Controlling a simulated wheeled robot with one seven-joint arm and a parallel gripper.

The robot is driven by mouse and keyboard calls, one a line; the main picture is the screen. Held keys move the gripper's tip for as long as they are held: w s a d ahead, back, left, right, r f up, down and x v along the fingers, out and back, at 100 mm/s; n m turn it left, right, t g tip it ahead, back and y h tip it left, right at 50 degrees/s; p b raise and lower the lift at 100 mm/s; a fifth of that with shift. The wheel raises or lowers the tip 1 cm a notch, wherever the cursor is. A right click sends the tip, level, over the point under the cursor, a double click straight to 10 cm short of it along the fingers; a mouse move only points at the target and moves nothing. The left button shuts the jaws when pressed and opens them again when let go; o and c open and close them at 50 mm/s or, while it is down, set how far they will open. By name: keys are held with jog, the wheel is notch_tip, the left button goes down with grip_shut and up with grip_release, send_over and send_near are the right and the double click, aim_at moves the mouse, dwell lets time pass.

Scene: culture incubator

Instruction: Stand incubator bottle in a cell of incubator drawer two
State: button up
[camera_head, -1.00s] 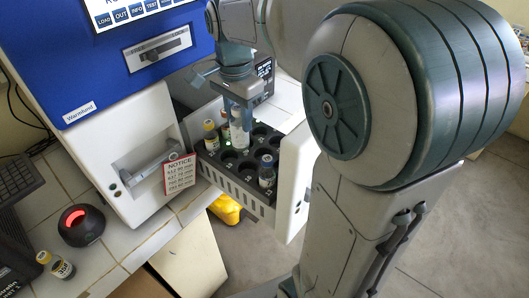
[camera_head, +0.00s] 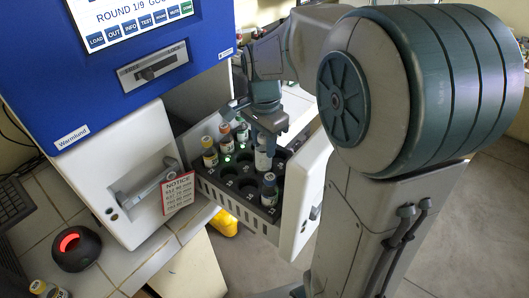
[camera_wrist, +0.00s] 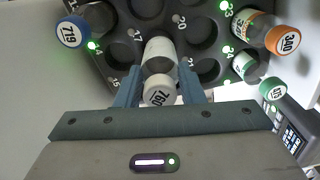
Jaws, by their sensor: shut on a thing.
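My gripper (camera_head: 264,140) is shut on a white-capped bottle (camera_head: 263,158), which hangs upright over the rack of the open drawer (camera_head: 238,205). In the wrist view, my fingers (camera_wrist: 160,88) close on both sides of this bottle (camera_wrist: 160,92), its cap number facing the camera. Dark round cells surround it. Whether its base is inside a cell or above it, I cannot tell.
The white drawer front (camera_head: 305,195) stands close to the right of the held bottle. A notice card (camera_head: 178,193) hangs by the closed drawer handle at left. A black device with a red light (camera_head: 75,248) and a loose bottle (camera_head: 45,289) are on the tiled counter. Several rack cells are empty.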

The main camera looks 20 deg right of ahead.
aim_at(264, 153)
jog(key=shift+f, duration=1.75)
jog(key=shift+f, duration=0.1)
jog(key=shift+f, duration=0.15)
jog(key=o, duration=1)
notch_tip(264, 153, up, 13)
jog(key=shift+f, duration=0.2)
